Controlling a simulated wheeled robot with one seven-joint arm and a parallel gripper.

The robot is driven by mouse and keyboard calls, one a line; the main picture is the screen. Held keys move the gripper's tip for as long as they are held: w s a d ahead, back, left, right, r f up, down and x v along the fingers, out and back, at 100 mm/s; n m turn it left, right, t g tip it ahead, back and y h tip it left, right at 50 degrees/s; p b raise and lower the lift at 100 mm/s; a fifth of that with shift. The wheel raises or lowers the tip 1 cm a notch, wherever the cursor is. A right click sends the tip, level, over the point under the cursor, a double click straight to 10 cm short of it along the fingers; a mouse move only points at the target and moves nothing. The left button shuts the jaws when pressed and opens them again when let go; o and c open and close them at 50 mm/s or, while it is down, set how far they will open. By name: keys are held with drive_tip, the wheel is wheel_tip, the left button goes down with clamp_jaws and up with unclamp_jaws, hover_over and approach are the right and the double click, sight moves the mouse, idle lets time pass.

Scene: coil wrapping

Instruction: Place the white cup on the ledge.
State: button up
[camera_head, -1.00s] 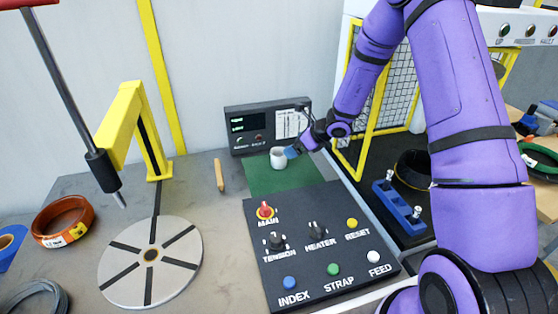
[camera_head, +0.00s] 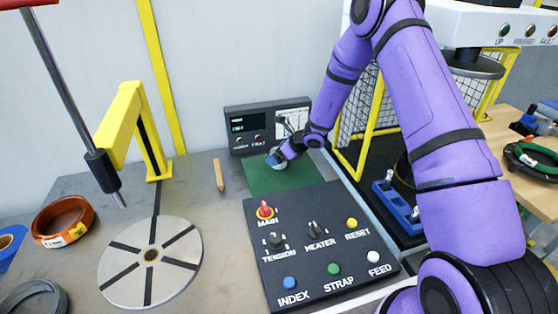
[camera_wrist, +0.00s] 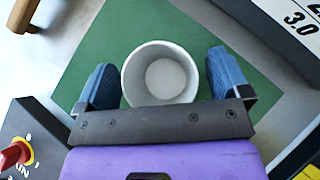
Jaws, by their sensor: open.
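The white cup (camera_wrist: 160,76) stands upright on the green mat (camera_wrist: 95,47), its mouth facing the wrist camera, and it looks empty. My gripper (camera_head: 277,160) is open, with one blue finger on each side of the cup. The left finger is very close to the cup wall, and a small gap shows at the right finger. In the head view my gripper hides most of the cup. I cannot tell for sure which surface is the ledge.
A dark display box (camera_head: 268,126) stands directly behind the mat. The control panel (camera_head: 315,245) with knobs and buttons lies in front of it.

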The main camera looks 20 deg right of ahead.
drive_tip(key=c, duration=1.1)
drive_tip(key=shift+o, duration=0.2)
drive_tip(key=shift+r, duration=0.1)
drive_tip(key=shift+r, duration=0.55)
wheel_tip(320, 180, up, 2)
drive_tip(key=shift+r, duration=0.2)
drive_tip(key=s+r, duration=0.1)
drive_tip(key=s, duration=1.5)
wheel_tip(320, 180, up, 8)
drive_tip(key=w+d+r+m+t+h, duration=0.2)
drive_tip(key=w+d+r+m, duration=0.3)
drive_tip(key=w, duration=0.5)
drive_tip(key=shift+w+d+m+h, duration=0.25)
drive_tip(key=shift+d+m+h, duration=0.05)
drive_tip(key=shift+d+h, duration=0.65)
